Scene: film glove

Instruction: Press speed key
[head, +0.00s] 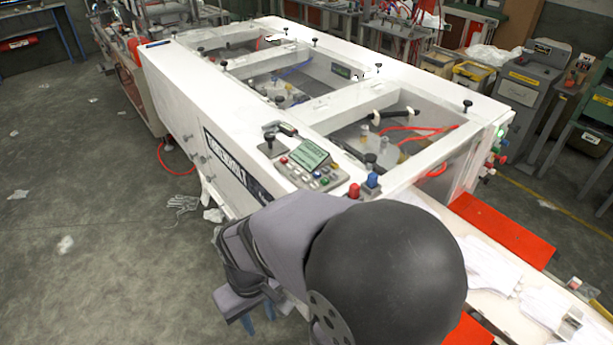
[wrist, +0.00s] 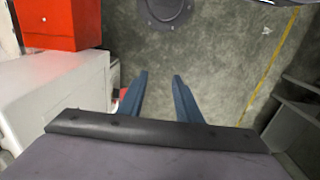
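The control panel (head: 315,170) is on the near end of the white machine's top. It has a greenish display (head: 307,154) and several small coloured keys and knobs (head: 322,181). Labels are too small to read, so I cannot tell which is the speed key. My gripper (head: 257,316) hangs low in the head view, below and left of the panel and apart from it, pointing toward the floor. The wrist view shows its two blue fingers (wrist: 160,84) spread with an empty gap over grey floor. The panel is not in the wrist view.
The white machine (head: 180,90) fills the middle, with open bays and black knobs. Red and blue caps (head: 372,180) stand right of the panel. A joystick (head: 269,142) is left of it. A red box (wrist: 60,22) shows in the wrist view. Floor at left is mostly clear.

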